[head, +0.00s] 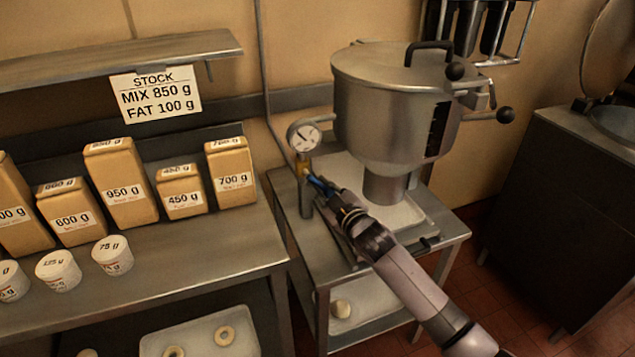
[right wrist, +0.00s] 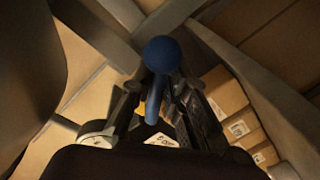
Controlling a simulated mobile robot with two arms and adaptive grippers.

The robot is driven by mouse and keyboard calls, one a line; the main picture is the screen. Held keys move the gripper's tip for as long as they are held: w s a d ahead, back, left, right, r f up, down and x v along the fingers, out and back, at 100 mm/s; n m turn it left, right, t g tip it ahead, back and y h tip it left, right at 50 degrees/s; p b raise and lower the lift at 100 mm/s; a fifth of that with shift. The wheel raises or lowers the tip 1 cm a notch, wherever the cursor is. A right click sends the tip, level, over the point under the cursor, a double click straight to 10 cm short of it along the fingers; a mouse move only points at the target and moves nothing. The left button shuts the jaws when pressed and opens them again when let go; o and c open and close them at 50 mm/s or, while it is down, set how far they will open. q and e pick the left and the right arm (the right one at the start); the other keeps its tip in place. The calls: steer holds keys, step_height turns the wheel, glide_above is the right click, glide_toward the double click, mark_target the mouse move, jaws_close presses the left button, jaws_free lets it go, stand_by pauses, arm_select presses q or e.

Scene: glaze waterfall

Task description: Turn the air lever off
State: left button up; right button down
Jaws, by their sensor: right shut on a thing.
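The blue air lever (head: 317,183) sticks out from a brass valve (head: 302,169) below a round pressure gauge (head: 304,135). My right gripper (head: 328,190) reaches in from the lower right and is shut on the lever. In the right wrist view, the lever's round blue knob (right wrist: 162,54) and its stem show between the two dark fingers of the gripper (right wrist: 158,98). The fingers cover part of the lever in the head view. My left gripper is not in view.
A steel hopper (head: 385,115) stands just right of the gauge on a small metal table (head: 455,232). Boxes with weight labels, such as the 950 g box (head: 122,190), and white tubs (head: 58,270) stand on the bench at left. A sign (head: 155,95) hangs above.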

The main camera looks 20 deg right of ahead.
steer(key=n+p, duration=0.1)
steer(key=d+r+n+p, duration=0.1)
steer(key=n+p, duration=0.1)
steer(key=r+n+p, duration=0.1)
steer(key=n, duration=0.1)
steer(key=shift+d+h, duration=0.25)
steer(key=shift+h, duration=0.15)
steer(key=n+p, duration=0.1)
steer(key=r+n+p, duration=0.1)
steer(key=n, duration=0.1)
steer(key=n+h+p, duration=0.1)
steer(key=shift+d+r+g, duration=0.25)
steer(key=shift+r+g, duration=0.05)
steer(key=shift+r, duration=0.05)
steer(key=shift+n, duration=0.3)
steer(key=shift+r+p, duration=0.25)
steer(key=shift+p, duration=0.05)
steer(key=c, duration=1.4)
jaws_free()
steer(key=s+r, duration=0.1)
steer(key=s, duration=1)
steer(key=shift+s+d+r, duration=0.25)
steer(key=shift+s+r, duration=0.15)
